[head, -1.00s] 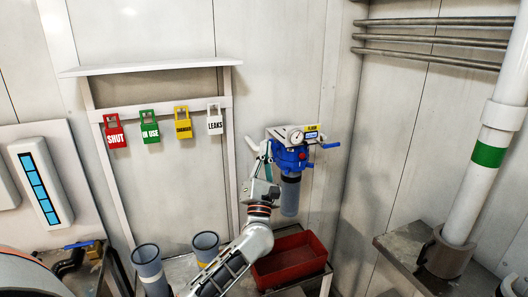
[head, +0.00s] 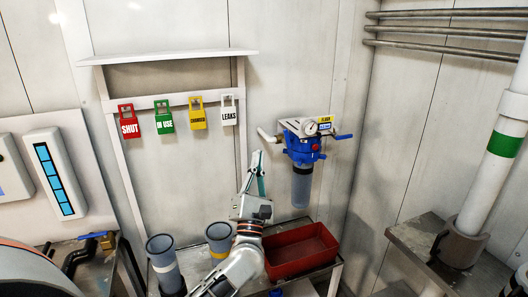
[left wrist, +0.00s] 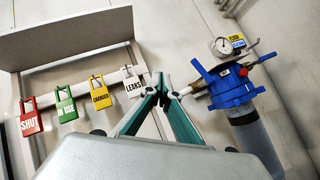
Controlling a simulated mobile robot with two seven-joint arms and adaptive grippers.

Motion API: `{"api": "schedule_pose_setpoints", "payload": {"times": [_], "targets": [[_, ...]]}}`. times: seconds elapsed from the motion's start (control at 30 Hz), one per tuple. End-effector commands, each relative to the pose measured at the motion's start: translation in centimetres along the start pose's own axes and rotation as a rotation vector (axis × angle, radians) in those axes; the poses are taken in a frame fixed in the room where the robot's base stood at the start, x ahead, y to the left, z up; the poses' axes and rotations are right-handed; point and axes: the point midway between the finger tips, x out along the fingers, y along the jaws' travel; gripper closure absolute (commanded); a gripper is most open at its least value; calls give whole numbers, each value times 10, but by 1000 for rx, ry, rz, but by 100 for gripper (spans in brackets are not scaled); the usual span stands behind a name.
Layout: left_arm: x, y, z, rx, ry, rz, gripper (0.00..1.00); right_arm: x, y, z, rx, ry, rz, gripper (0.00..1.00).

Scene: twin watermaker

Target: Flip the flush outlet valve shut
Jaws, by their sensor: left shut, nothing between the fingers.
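A blue filter unit (head: 303,150) with a grey bowl is fixed to the back wall, with a gauge on top and yellow and blue labels. A blue lever (head: 343,137) sticks out to its right, roughly level. A white pipe elbow (head: 266,136) comes out on its left. In the left wrist view a blue handle (left wrist: 199,70) stands on the unit's left side. I cannot read which valve is the flush outlet. My left gripper (head: 258,156) is shut and empty, left of the unit and just below the elbow; its teal fingers (left wrist: 161,88) meet in the wrist view. My right gripper is not in view.
A red tray (head: 300,252) stands below the unit, beside two grey cups (head: 162,258). Several coloured tags (head: 165,117) hang on a rack to the left. Another blue-handled valve (head: 92,236) is at lower left. A white pipe (head: 498,150) stands at right.

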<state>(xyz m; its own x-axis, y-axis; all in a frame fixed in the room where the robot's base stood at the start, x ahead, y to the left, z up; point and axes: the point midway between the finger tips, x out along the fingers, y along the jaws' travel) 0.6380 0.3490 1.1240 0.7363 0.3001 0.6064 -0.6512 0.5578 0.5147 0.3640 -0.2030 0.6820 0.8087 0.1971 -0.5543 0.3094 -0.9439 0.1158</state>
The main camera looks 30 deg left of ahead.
Motion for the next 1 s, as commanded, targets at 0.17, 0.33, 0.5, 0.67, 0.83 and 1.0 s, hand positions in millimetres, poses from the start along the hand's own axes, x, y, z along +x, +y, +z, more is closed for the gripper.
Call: {"api": "schedule_pose_setpoints", "payload": {"times": [0.17,0.33,0.5,0.67,0.83,1.0], "targets": [[-18,10,2,1,0,0,100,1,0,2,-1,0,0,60],[-23,13,3,1,0,0,100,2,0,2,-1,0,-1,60],[-22,13,3,1,0,0,100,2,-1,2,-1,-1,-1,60],[-22,13,3,1,0,0,100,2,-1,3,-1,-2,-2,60],[-23,12,4,6,-1,-2,100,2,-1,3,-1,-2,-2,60],[-55,-13,8,209,-62,-102,100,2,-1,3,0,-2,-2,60]]}}
